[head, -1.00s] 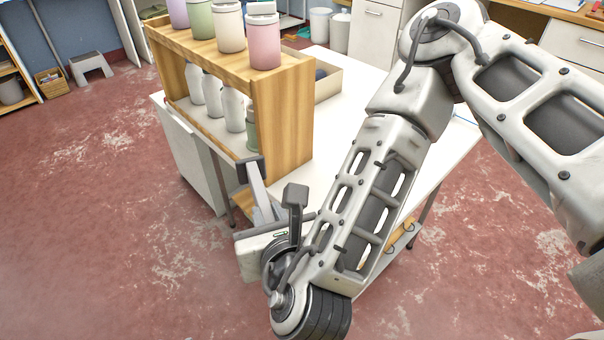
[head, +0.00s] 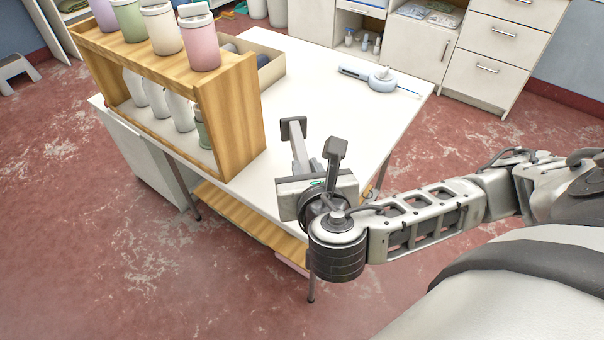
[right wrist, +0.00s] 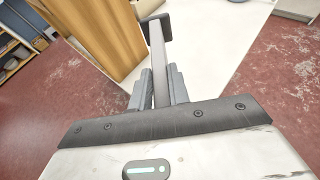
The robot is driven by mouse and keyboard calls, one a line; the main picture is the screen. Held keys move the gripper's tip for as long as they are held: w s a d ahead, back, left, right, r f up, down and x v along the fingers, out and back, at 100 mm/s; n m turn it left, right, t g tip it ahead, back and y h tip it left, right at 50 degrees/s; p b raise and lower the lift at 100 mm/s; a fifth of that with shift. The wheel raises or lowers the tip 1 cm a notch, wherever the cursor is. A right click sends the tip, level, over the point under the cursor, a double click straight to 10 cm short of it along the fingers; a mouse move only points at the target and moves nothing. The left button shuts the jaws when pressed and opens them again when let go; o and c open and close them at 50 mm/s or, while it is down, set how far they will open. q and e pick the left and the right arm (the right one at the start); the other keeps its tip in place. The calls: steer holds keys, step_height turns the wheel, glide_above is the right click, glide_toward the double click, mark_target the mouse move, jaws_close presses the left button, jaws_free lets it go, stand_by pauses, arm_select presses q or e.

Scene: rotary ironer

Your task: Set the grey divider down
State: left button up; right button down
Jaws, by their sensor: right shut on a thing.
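The grey divider (head: 299,148) shows in the head view as a narrow light-grey bar with a dark plate at its far end. My right gripper (head: 303,170) is shut on its near end and holds it in front of the white table top (head: 330,85). In the right wrist view the divider (right wrist: 157,52) stands edge-on between the two fingers of my right gripper (right wrist: 158,82), its dark plate over white. I cannot tell its height above the table. My left gripper is not in view.
A wooden rack (head: 235,125) with several pastel jars stands on the table's left part. A beige open box (head: 262,62) sits behind it. A white and blue device (head: 381,79) lies at the back right. The table's middle is clear. White drawers (head: 503,38) stand behind.

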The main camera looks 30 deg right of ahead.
mark_target(305, 148)
steer(key=x, duration=0.3)
steer(key=d+x, duration=0.1)
steer(key=x, duration=0.5)
steer(key=shift+d+f, duration=0.2)
steer(key=shift+d, duration=0.05)
steer(key=shift+w+d+f+b, duration=0.3)
steer(key=shift+w+f, duration=0.45)
steer(key=shift+f, duration=0.75)
steer(key=shift+w+d+f+b, duration=0.25)
steer(key=shift+w+d+f, duration=0.35)
steer(key=shift+f, duration=0.95)
steer(key=shift+w+d+f+b, duration=0.25)
steer(key=shift+w+f, duration=0.7)
steer(key=shift+f, duration=0.55)
steer(key=shift+f, duration=0.15)
steer(key=c, duration=1.3)
jaws_free()
